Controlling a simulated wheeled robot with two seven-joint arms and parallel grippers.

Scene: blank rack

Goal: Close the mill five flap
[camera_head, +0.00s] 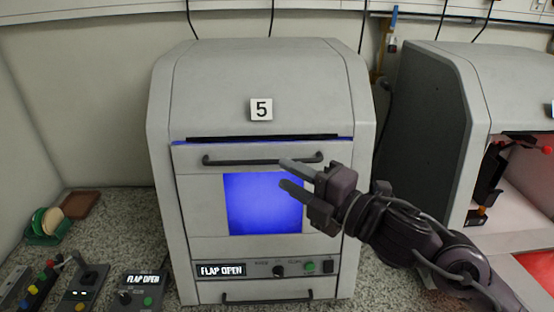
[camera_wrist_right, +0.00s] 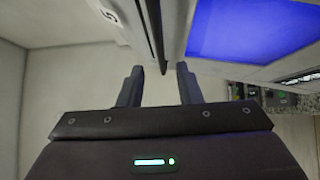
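Mill five (camera_head: 260,75) is a grey machine with a "5" label, in the middle of the head view. Its flap (camera_head: 190,185) has a blue-lit window (camera_head: 264,205) and a dark bar handle (camera_head: 235,161). A dark gap (camera_head: 262,138) shows along the flap's top edge. The mill's display (camera_head: 221,270) reads "FLAP OPEN". My right gripper (camera_head: 288,175) is open and empty in front of the flap, by the handle's right part. In the right wrist view, the handle (camera_wrist_right: 154,35) ends just ahead of the spread fingers (camera_wrist_right: 158,82). My left gripper is not in view.
Another grey mill (camera_head: 430,130) stands at the right with its front open and a red-lit floor. Control boxes (camera_head: 140,290) sit on the speckled counter at lower left. A green rack of discs (camera_head: 47,224) and a brown block (camera_head: 81,204) stand behind them.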

